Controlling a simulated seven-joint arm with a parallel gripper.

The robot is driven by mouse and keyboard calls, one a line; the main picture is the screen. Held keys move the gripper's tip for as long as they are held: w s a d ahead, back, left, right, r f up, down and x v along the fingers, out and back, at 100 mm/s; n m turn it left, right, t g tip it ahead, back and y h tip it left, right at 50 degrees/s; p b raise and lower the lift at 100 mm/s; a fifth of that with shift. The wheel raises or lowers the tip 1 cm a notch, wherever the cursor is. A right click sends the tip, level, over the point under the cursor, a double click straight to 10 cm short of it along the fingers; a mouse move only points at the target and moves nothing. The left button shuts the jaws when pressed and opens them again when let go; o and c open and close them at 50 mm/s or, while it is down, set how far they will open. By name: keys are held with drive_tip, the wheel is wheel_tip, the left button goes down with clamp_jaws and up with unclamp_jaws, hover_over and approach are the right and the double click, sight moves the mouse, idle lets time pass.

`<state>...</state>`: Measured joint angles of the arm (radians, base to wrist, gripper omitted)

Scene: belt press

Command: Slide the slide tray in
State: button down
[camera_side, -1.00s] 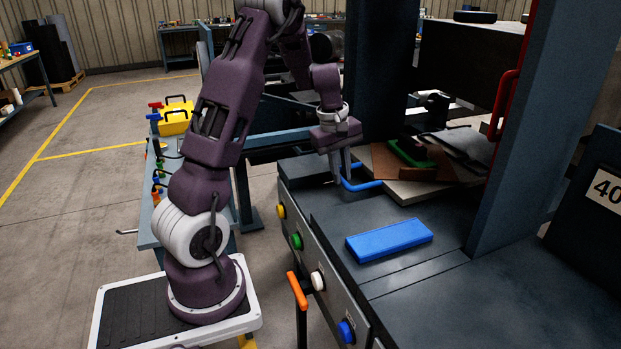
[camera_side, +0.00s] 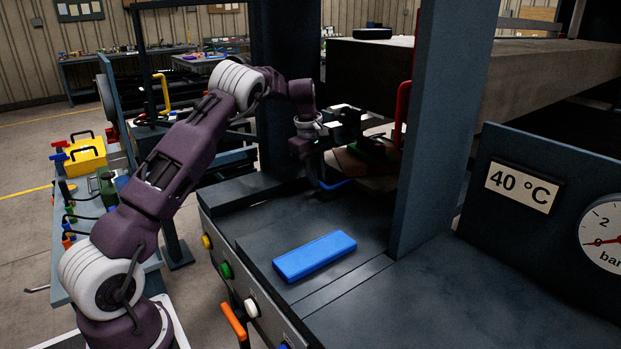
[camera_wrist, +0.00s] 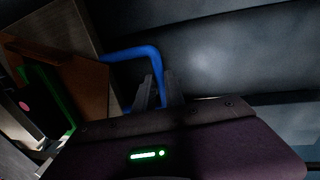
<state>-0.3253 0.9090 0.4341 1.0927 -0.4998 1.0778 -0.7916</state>
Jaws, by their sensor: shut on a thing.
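The slide tray (camera_side: 372,185) is a pale flat plate with a blue handle (camera_side: 338,184) at its near left side. It lies at the back of the dark bench, partly under the heavy press block and partly hidden behind the blue-grey post. My gripper (camera_side: 314,177) points down and is shut on the blue handle. In the wrist view, the fingers (camera_wrist: 158,92) close around one leg of the handle (camera_wrist: 128,53). The tray's edge (camera_wrist: 48,16) shows there at upper left. A brown board (camera_wrist: 86,78) and a green part lie on the tray.
A blue block (camera_side: 315,256) lies on the bench in front of the tray. The blue-grey post (camera_side: 432,130) stands close to its right. The press block (camera_side: 395,75) hangs above. A red handle (camera_side: 402,112) is beside the post. Coloured buttons line the bench front.

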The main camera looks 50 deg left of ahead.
drive_tip(key=shift+w, duration=0.1)
drive_tip(key=c, duration=1.4)
unclamp_jaws()
